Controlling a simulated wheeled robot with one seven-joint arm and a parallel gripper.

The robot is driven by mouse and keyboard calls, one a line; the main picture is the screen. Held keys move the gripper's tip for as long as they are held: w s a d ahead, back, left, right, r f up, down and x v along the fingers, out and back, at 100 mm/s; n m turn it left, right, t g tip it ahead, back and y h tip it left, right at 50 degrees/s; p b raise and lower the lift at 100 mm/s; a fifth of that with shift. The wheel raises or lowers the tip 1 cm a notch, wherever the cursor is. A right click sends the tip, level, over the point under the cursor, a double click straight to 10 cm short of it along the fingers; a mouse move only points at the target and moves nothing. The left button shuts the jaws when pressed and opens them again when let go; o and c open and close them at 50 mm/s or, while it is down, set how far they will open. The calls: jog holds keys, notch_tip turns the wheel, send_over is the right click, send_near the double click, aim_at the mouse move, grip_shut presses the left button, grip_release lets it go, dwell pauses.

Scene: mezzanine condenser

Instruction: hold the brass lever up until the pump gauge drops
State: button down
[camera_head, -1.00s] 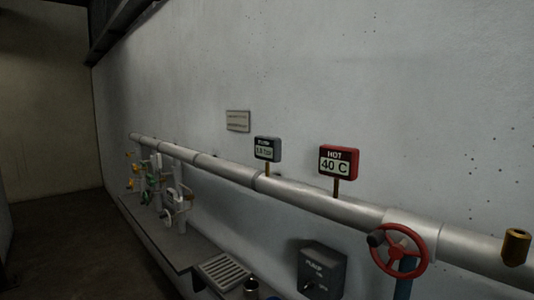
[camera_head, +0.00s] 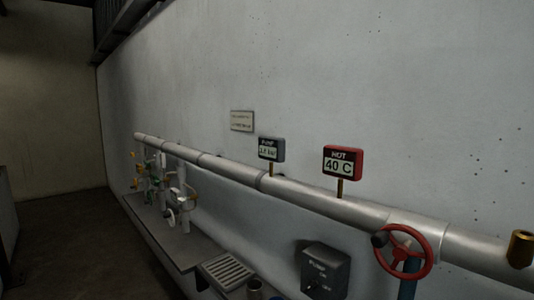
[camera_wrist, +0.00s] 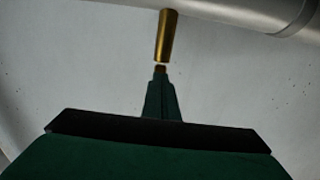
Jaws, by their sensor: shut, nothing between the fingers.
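The pump gauge (camera_head: 271,149) is a small grey box on the pipe in the head view; its small reading is in bar but too blurred to read surely. In the wrist view, a tapered brass piece (camera_wrist: 167,36), which looks like the brass lever, hangs just below the pipe. My green gripper (camera_wrist: 160,70) points at its lower end from below, its fingers together. A small brass-coloured bit shows at the fingertips, with a thin pale gap above it. I cannot tell whether they touch. My gripper is out of the head view.
A silver pipe (camera_head: 325,202) runs along the wall. It carries a red HOT gauge (camera_head: 342,161) reading 40 C and a brass fitting (camera_head: 520,249). A red handwheel (camera_head: 404,251), a dark pump switch box (camera_head: 326,269) and a ledge (camera_head: 170,240) with valves are below.

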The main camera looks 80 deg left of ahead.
notch_tip(320, 180, down, 7)
dwell(1.3)
jog(key=v, duration=1)
dwell(0.5)
dwell(0.5)
